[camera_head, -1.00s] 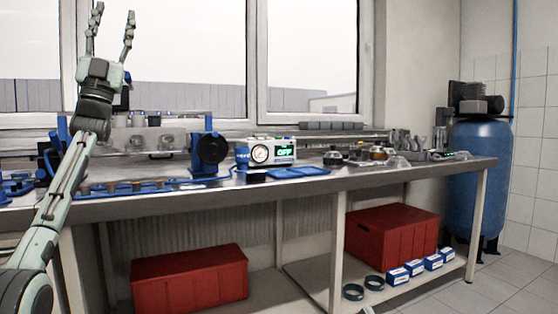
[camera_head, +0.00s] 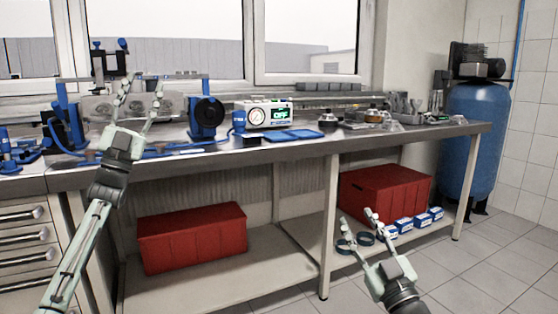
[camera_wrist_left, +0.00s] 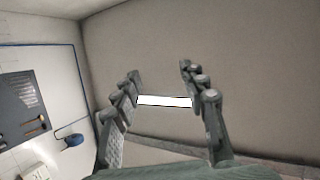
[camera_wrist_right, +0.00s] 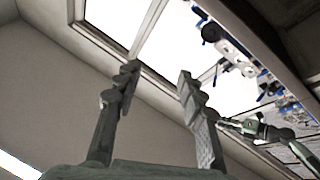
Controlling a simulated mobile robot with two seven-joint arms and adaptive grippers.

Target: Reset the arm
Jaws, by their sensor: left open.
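My left gripper (camera_head: 141,98) is raised in front of the workbench (camera_head: 300,155) in the head view, fingers pointing up, open and empty. In the left wrist view its fingers (camera_wrist_left: 160,85) stand apart with only the ceiling and a wall behind them. My right gripper (camera_head: 357,218) is at the lower right of the head view, below the bench top, fingers up and spread. In the right wrist view its fingers (camera_wrist_right: 157,78) are apart with nothing between them; my left arm (camera_wrist_right: 265,128) shows to their right.
On the bench are a gauge box (camera_head: 268,114) reading OFF, a blue tray (camera_head: 292,135) and a blue-framed fixture (camera_head: 206,117). Red crates (camera_head: 193,236) (camera_head: 385,190) and small blue-white boxes (camera_head: 404,225) sit on the lower shelf. A blue tank (camera_head: 472,140) stands right. The floor at right is clear.

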